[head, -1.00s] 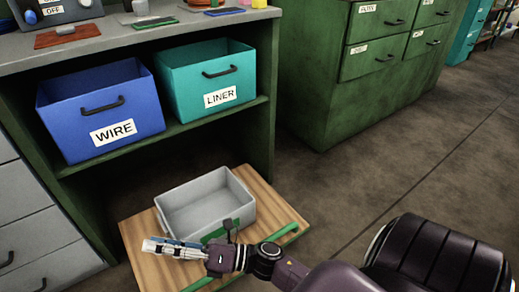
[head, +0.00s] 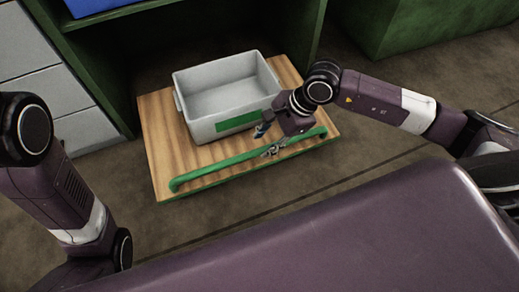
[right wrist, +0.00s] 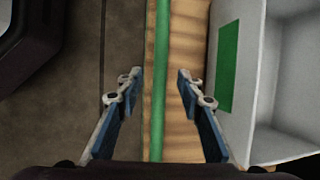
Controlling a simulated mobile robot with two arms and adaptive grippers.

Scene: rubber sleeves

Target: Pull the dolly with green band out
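The dolly (head: 163,150) is a wooden board with a green bar handle (head: 215,174) along its near edge. It sits partly under the green bench. A grey bin (head: 205,124) with a green label stands on it. My right gripper (head: 268,141) is over the right half of the handle. In the right wrist view the open fingers (right wrist: 158,85) are on either side of the green bar (right wrist: 161,75), with gaps to it. The left arm shows at the left edge, but its gripper is out of view.
The green bench (head: 105,55) frames the dolly, with a blue bin (head: 95,6) on its shelf. Grey drawers (head: 45,75) stand at the left and a green cabinet (head: 400,25) at the back right. Bare floor (head: 300,190) lies in front of the dolly.

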